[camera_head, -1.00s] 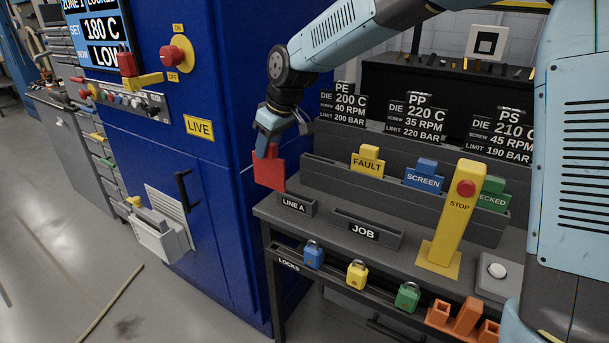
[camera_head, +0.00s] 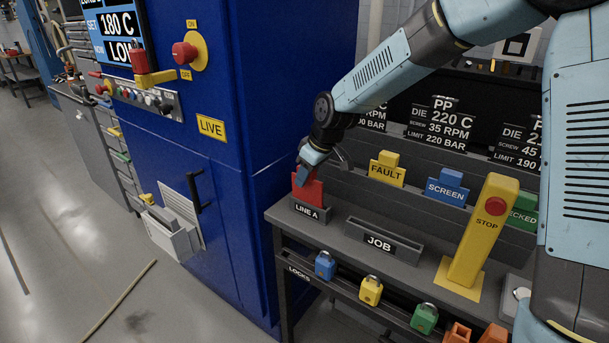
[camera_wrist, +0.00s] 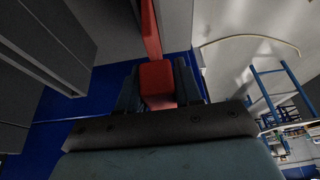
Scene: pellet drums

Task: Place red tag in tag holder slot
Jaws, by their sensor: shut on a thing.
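The red tag (camera_head: 309,193) is upright at the left end of the bench, its lower edge at or in the small grey holder labelled LINE A (camera_head: 311,211). The head view does not show clearly how deep it sits in the slot. My gripper (camera_head: 306,174) is above the holder and shut on the top of the tag. In the wrist view the tag's red grip block (camera_wrist: 157,78) lies between my two dark fingers. A second grey holder labelled JOB (camera_head: 384,242) stands to the right and looks empty.
A rack behind holds the yellow FAULT tag (camera_head: 387,171), blue SCREEN tag (camera_head: 447,187) and a green tag (camera_head: 523,214). A yellow STOP post (camera_head: 484,232) stands at right. The blue machine (camera_head: 225,150) is close on the left. Several padlocks hang along the front rail (camera_head: 345,287).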

